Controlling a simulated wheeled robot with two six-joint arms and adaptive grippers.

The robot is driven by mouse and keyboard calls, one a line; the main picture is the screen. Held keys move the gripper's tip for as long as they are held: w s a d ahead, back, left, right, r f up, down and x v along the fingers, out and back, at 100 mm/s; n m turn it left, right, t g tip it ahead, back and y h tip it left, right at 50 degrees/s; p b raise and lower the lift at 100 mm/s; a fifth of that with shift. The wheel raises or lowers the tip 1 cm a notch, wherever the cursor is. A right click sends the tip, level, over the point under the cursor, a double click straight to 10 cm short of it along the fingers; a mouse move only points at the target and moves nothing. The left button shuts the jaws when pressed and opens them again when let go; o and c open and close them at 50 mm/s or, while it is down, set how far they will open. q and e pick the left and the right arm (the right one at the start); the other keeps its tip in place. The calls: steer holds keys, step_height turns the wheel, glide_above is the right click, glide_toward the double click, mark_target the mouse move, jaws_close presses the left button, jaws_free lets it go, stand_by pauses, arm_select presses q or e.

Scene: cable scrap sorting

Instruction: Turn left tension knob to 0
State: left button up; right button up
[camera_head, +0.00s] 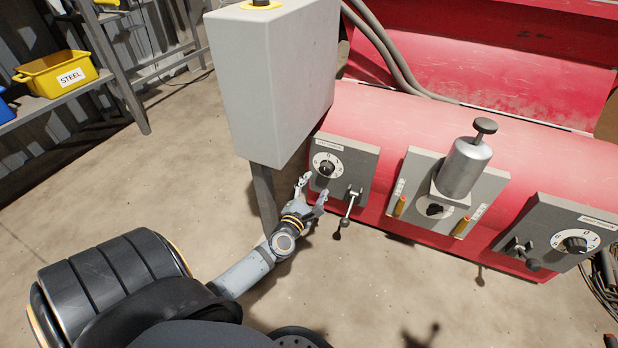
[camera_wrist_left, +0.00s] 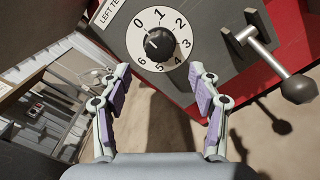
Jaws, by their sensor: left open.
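The left tension knob (camera_head: 326,168) is a black round knob on a white numbered dial, on a grey panel (camera_head: 357,160) on the red machine. In the left wrist view the knob (camera_wrist_left: 160,44) is at top centre, and its pale mark sits on its left side, roughly toward the 0; the exact reading is hard to tell. My left gripper (camera_head: 313,187) is open and faces the dial. In the left wrist view its fingers (camera_wrist_left: 160,78) are spread below the knob, left and right of it, apparently not touching it. My right gripper is not in view.
A lever (camera_head: 346,213) with a dark ball end sticks out beside the knob, close to the right finger. A grey box (camera_head: 270,80) on a post stands left of the panel. A cylinder unit (camera_head: 464,168) and a second dial panel (camera_head: 560,240) lie to the right.

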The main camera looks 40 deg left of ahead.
arm_select(q)
steer(key=v, duration=0.6)
steer(key=shift+w+r, duration=0.1)
